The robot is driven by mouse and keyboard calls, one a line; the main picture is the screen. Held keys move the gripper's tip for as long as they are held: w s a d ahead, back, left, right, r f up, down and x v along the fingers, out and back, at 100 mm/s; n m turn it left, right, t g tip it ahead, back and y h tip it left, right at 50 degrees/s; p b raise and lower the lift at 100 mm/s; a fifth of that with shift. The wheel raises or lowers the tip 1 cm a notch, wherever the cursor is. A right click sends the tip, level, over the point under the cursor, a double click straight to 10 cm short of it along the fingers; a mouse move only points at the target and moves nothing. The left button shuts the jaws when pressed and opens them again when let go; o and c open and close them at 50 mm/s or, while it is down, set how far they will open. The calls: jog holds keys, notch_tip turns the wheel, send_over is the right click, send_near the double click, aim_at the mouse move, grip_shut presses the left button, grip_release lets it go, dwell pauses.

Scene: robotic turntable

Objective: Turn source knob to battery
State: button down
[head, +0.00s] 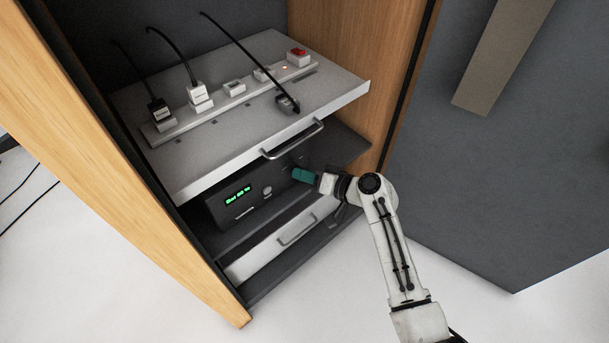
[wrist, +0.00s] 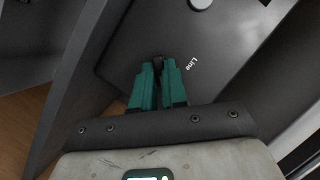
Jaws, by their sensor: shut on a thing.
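My gripper (head: 303,175) has teal fingers and is at the right end of the front of a dark unit (head: 226,214) on the middle shelf of the cabinet. In the wrist view, the fingertips (wrist: 159,67) are shut on a small dark source knob (wrist: 158,59) on the unit's grey face. Most of the knob is hidden between the fingers. The label "Line" (wrist: 193,63) shows just right of the fingertips. No battery label is readable. The unit has a green lit display (head: 238,195) and a pale round button (head: 267,191), also in the wrist view (wrist: 201,3).
A grey pull-out shelf (head: 335,95) with a handle (head: 292,140) hangs just above my gripper and carries a power strip (head: 215,108) with plugs. A white drawer (head: 255,262) lies below. The wooden cabinet wall (head: 380,70) is close on the right.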

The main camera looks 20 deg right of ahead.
jog(key=shift+f, duration=0.1)
dwell(0.3)
jog(key=c, duration=1.2)
grip_release()
jog(key=shift+o, duration=0.2)
jog(key=p+v, duration=0.3)
jog(key=v, duration=0.8)
jog(key=shift+w+f, duration=0.1)
